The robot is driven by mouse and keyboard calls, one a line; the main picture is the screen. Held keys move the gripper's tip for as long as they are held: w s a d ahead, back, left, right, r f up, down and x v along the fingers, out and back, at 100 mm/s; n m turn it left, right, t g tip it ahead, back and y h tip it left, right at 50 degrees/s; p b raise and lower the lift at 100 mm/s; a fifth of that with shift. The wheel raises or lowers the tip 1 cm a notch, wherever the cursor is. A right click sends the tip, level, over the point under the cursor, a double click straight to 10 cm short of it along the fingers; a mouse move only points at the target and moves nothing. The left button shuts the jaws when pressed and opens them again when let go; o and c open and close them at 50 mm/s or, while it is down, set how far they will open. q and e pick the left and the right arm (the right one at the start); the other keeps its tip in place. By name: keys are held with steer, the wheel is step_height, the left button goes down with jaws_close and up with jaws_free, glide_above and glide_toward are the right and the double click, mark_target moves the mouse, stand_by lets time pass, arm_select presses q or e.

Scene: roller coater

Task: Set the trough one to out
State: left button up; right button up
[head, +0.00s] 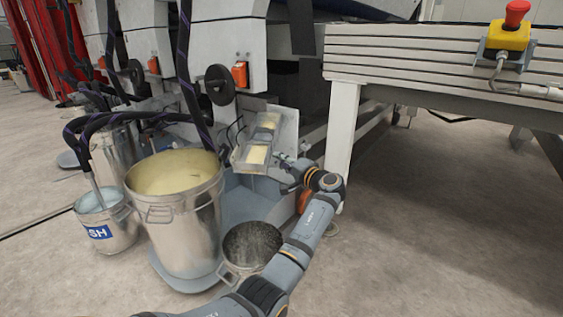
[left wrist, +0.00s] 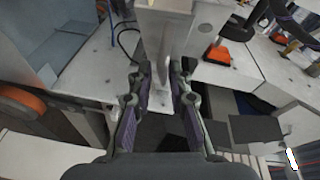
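The trough (head: 257,153) is a narrow, tilted tray with pale yellow liquid, mounted on the side of the machine in the middle of the head view. I cannot tell whether it stands in or out. My left gripper (head: 290,170) is at its lower right end, small in the head view. In the left wrist view, the two fingers (left wrist: 164,75) lie on either side of a pale narrow part (left wrist: 163,60) pointing toward me. I cannot tell whether the fingers press on it. My right gripper is not in view.
A large steel pot (head: 182,235) of yellowish liquid stands below and left of the trough. A smaller dark-filled bucket (head: 250,250) sits near my left arm. A white table leg (head: 343,130) is close on the right. An emergency stop (head: 508,35) is at upper right.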

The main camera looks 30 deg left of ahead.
arm_select(q)
steer(key=v, duration=1.2)
steer(key=shift+d+f, duration=0.1)
